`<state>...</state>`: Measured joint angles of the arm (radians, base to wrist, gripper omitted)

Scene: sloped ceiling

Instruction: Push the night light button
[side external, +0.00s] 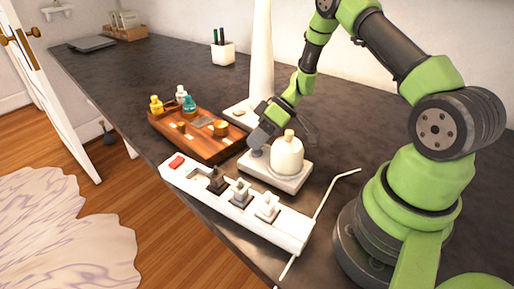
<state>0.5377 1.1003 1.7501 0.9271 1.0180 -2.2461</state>
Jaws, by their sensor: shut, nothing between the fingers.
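The night light appears to be the cream bottle-shaped lamp (287,157) on a square white base (268,179) near the front of the desk. My gripper (257,144) is shut and empty. It points down over the left part of this base, beside the cream lamp. A small grey rounded part shows just under the fingertips; it may be the button. The fingertips look very close to it, but I cannot tell whether they touch or press it. My gripper partly covers that spot.
A white power strip (232,210) with a red switch (176,161) and several plugs lies in front. A wooden tray (180,134) with small bottles is at left. A tall white lamp (262,60) stands behind my gripper.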

